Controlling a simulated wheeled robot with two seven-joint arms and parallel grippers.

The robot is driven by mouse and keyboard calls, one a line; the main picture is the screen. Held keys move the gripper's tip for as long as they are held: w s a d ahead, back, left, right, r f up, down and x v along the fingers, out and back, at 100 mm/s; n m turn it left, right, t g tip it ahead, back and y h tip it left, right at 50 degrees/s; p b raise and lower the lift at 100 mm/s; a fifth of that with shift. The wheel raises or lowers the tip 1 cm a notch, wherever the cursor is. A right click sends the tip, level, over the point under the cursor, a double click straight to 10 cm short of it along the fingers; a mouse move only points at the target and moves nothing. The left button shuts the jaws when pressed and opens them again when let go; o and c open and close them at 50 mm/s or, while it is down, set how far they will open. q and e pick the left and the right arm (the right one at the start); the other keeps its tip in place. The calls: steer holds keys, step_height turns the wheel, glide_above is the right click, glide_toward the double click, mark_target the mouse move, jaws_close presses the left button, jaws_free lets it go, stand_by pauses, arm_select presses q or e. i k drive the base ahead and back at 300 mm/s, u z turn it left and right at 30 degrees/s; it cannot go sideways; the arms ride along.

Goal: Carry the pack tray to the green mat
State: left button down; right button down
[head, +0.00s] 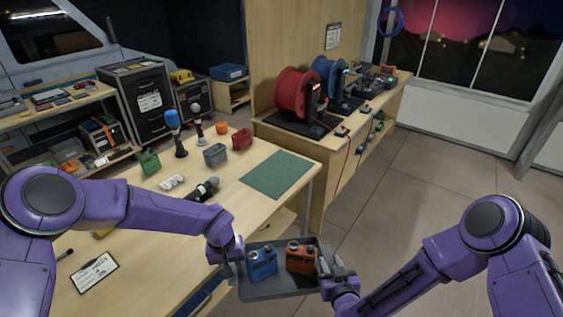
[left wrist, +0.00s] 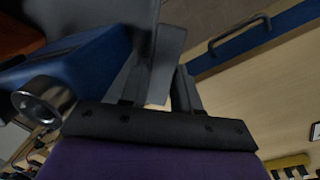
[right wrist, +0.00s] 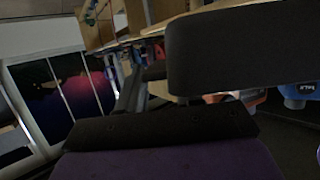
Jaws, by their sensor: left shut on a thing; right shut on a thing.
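The grey pack tray (head: 275,285) is held level between my two grippers, in front of the near edge of the table. It carries a blue pack (head: 262,262) and an orange-red pack (head: 300,257), both upright. My left gripper (head: 234,262) is shut on the tray's left side. My right gripper (head: 330,280) is shut on the tray's right side. The green mat (head: 277,174) lies flat and empty on the table's right part, beyond the tray. The blue pack (left wrist: 75,65) also shows close up in the left wrist view.
A side bench (head: 335,150) with red and blue reels stands beyond the mat. The floor at right is clear.

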mark_target(279, 171)
steer(key=i, duration=1.75)
steer(key=u, duration=0.05)
